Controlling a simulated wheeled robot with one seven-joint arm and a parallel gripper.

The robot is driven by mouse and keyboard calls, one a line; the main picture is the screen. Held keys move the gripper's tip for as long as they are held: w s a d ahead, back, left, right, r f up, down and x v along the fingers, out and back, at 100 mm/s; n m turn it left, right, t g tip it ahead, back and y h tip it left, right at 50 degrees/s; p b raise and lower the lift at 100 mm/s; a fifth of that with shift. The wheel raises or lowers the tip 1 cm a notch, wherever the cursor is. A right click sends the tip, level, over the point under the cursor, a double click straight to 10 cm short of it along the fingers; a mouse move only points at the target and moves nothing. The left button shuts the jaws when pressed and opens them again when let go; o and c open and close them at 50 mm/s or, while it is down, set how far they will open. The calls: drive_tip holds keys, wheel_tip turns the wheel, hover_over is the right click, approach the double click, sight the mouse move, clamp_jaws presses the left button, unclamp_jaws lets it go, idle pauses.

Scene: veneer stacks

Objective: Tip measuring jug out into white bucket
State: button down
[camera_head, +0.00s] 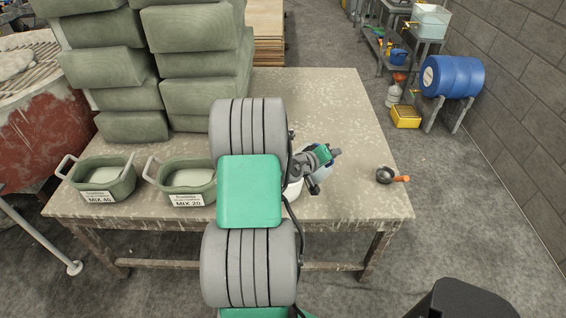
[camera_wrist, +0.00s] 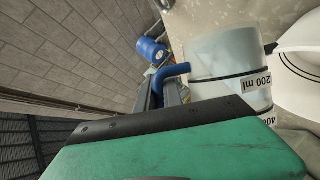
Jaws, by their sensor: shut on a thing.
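The measuring jug (camera_wrist: 222,62) is pale and translucent, with black bands, "200 ml" and "400" marks and a blue handle (camera_wrist: 173,71). My gripper (camera_head: 322,155) is shut on the jug, at the blue handle as far as the wrist view shows. In the head view only a small pale blue part of the jug (camera_head: 322,172) shows below my gripper. The white bucket (camera_head: 292,192) is mostly hidden behind my arm; in the wrist view its white side and rim (camera_wrist: 297,88) lie right beside the jug. The jug's exact tilt and contents cannot be told.
Green tubs marked MIX 40 (camera_head: 105,178) and MIX 20 (camera_head: 188,184) stand on the table (camera_head: 355,215) at the left. Stacked green sacks (camera_head: 205,95) fill the back left. A small dark pan with an orange handle (camera_head: 386,175) lies at the right. The table's back right is clear.

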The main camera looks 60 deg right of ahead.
drive_tip(key=shift+w+r+n+g+p, duration=0.3)
drive_tip(key=shift+w+n+g, duration=0.1)
drive_tip(key=shift+w+n, duration=0.2)
drive_tip(key=shift+w+r, duration=0.1)
drive_tip(key=shift+r, duration=0.2)
drive_tip(key=shift+w+r+p, duration=0.15)
drive_tip(key=shift+p, duration=0.15)
drive_tip(key=shift+w+d+r+n+g, duration=0.1)
drive_tip(key=shift+w+r+n+g, duration=0.1)
drive_tip(key=shift+n+g, duration=0.1)
drive_tip(key=shift+w+r+p, duration=0.2)
drive_tip(key=shift+r+p, duration=0.15)
drive_tip(key=shift+p, duration=0.05)
drive_tip(key=shift+w+d+r+n+g+h, duration=0.15)
drive_tip(key=shift+w+r+n+g, duration=0.25)
drive_tip(key=shift+w, duration=0.45)
drive_tip(key=shift+w+r+n+g+h, duration=0.2)
drive_tip(key=shift+w+r+n, duration=0.3)
drive_tip(key=shift+w, duration=0.3)
drive_tip(key=shift+w+r+n, duration=0.4)
drive_tip(key=shift+w, duration=0.25)
